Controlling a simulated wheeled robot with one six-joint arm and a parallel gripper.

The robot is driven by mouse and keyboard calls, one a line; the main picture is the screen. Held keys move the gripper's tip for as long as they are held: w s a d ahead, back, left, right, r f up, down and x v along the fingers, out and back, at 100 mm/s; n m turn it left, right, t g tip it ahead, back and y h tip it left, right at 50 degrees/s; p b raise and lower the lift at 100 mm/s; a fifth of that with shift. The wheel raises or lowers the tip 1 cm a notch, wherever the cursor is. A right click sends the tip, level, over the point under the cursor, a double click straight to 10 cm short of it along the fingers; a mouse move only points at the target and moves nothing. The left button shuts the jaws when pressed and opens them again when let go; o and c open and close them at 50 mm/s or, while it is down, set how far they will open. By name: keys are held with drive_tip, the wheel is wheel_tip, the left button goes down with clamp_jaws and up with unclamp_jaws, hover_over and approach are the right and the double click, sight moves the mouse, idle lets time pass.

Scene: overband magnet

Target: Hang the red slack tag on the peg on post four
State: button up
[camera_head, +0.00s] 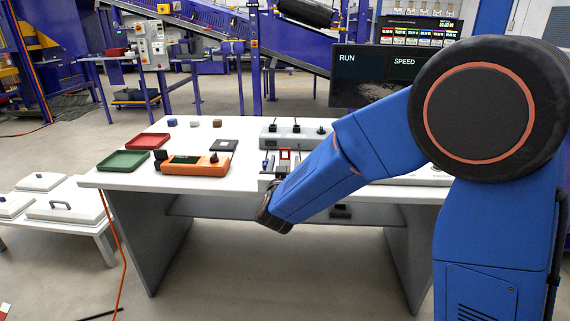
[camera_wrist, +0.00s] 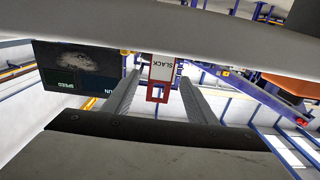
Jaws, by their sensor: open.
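The red slack tag (camera_wrist: 162,69) shows in the wrist view with a white face reading SLACK, upside down, and a red looped frame below it. It appears between the two fingers of my gripper (camera_wrist: 158,80), which are spread apart with a gap on each side of the tag. How far beyond the fingers it lies is unclear. In the head view a small red and white piece, probably the tag (camera_head: 285,155), stands on the table beside my arm. My gripper is not clear there. I cannot make out post four or its peg.
The white table (camera_head: 130,178) holds a green tray (camera_head: 124,160), a red tray (camera_head: 148,141), an orange device (camera_head: 195,166) and a grey box with knobs (camera_head: 290,136). A dark RUN/SPEED screen (camera_head: 360,88) stands behind. My arm hides part of the table.

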drive_tip(key=shift+w, duration=0.15)
drive_tip(key=shift+c, duration=0.4)
drive_tip(key=c, duration=1.1)
drive_tip(key=shift+o, duration=0.2)
